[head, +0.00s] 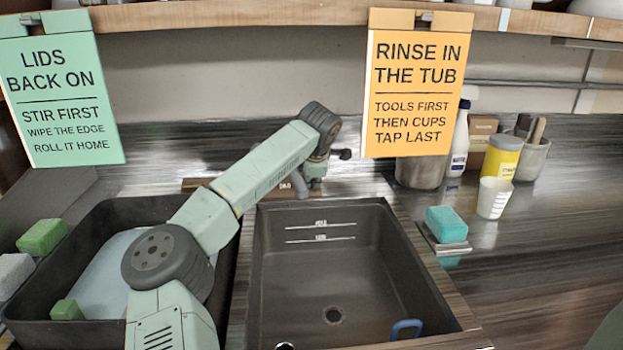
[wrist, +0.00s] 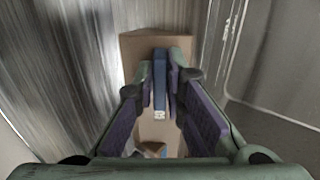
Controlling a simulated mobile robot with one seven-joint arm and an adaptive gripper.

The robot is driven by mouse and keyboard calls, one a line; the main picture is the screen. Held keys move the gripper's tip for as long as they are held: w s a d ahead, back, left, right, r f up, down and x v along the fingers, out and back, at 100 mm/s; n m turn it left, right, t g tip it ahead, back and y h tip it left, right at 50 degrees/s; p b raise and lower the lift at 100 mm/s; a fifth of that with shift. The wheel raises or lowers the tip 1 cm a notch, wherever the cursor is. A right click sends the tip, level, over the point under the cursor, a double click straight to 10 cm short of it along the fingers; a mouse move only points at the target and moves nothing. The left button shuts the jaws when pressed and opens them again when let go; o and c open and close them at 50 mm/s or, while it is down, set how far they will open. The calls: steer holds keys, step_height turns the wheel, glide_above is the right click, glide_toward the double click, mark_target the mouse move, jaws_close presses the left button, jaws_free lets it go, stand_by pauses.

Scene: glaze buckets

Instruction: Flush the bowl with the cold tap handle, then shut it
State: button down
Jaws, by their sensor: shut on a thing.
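In the wrist view my gripper (wrist: 160,82) is shut on a narrow blue tap handle (wrist: 159,66), with a purple-padded finger on each side. The handle stands over a brown wooden block (wrist: 138,50). In the head view my arm reaches to the back edge of the sink, and my fingers and the handle are hidden there. A grey spout (head: 300,185) shows partly beside my wrist.
Left of the sink is a dark tub (head: 75,226) with pale contents. A blue loop (head: 406,328) is at the sink's front right. On the right stand a teal sponge (head: 446,224), white cup (head: 494,198) and yellow container (head: 502,157). An orange sign (head: 418,85) hangs above.

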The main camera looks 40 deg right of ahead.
steer(key=shift+n, duration=0.3)
steer(key=n+b, duration=0.3)
steer(key=n, duration=0.1)
steer(key=shift+w, duration=0.2)
steer(key=n+b, duration=0.1)
steer(key=n, duration=0.3)
steer(key=shift+w+b, duration=0.2)
steer(key=shift+b, duration=0.1)
steer(key=n+b, duration=0.1)
steer(key=n, duration=0.1)
steer(key=n+b, duration=0.1)
steer(key=n, duration=0.1)
steer(key=shift+w+a+r+n, duration=0.1)
steer(key=shift+w+r+n, duration=0.05)
steer(key=shift+n, duration=0.15)
steer(key=shift+w+a+r+n+b, duration=0.1)
steer(key=shift+n+b, duration=0.5)
steer(key=shift+n, duration=1)
steer(key=c, duration=1.7)
jaws_free()
steer(key=shift+o, duration=0.2)
